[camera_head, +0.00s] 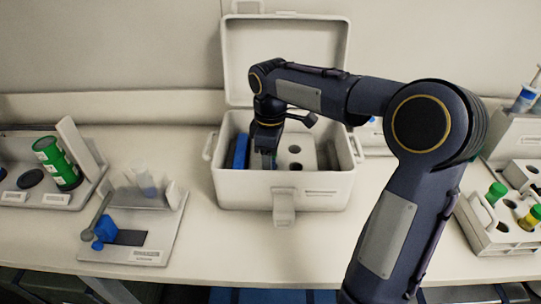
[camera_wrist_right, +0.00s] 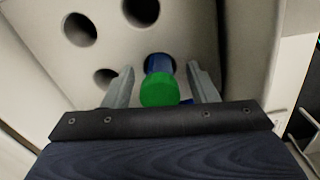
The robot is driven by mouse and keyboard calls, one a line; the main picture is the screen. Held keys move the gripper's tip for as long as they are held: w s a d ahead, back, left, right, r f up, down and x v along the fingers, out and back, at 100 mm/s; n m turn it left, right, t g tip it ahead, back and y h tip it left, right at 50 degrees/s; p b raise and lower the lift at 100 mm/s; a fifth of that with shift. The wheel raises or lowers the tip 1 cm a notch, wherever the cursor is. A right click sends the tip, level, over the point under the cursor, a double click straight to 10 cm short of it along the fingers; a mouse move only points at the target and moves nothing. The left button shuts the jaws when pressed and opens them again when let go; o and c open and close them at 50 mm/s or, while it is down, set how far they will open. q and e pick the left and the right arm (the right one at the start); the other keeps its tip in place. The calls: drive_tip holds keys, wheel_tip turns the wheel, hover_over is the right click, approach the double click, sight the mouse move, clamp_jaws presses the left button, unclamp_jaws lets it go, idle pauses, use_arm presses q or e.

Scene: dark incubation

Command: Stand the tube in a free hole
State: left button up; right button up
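My right gripper (camera_head: 267,158) reaches down into the open white box (camera_head: 312,188) in the head view. In the right wrist view its two fingers (camera_wrist_right: 162,86) are spread on either side of a tube (camera_wrist_right: 160,90) with a green cap and a blue body, with gaps to both. The tube's lower end appears to be in a hole of the white rack (camera_wrist_right: 112,50) inside the box; how deep it sits cannot be told. Several dark empty holes show in the rack. My left gripper is not in view.
The box's lid (camera_head: 285,50) stands open behind it. A blue item (camera_head: 240,152) is inside the box at left. A white rack (camera_head: 500,238) with capped tubes stands at right. A small stand (camera_head: 150,250) and a green container (camera_head: 58,165) are at left.

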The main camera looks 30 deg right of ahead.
wheel_tip(320, 180, up, 12)
drive_tip(key=p, duration=0.1)
drive_tip(key=shift+r+p, duration=0.2)
drive_tip(key=shift+p, duration=0.15)
idle(0.7)
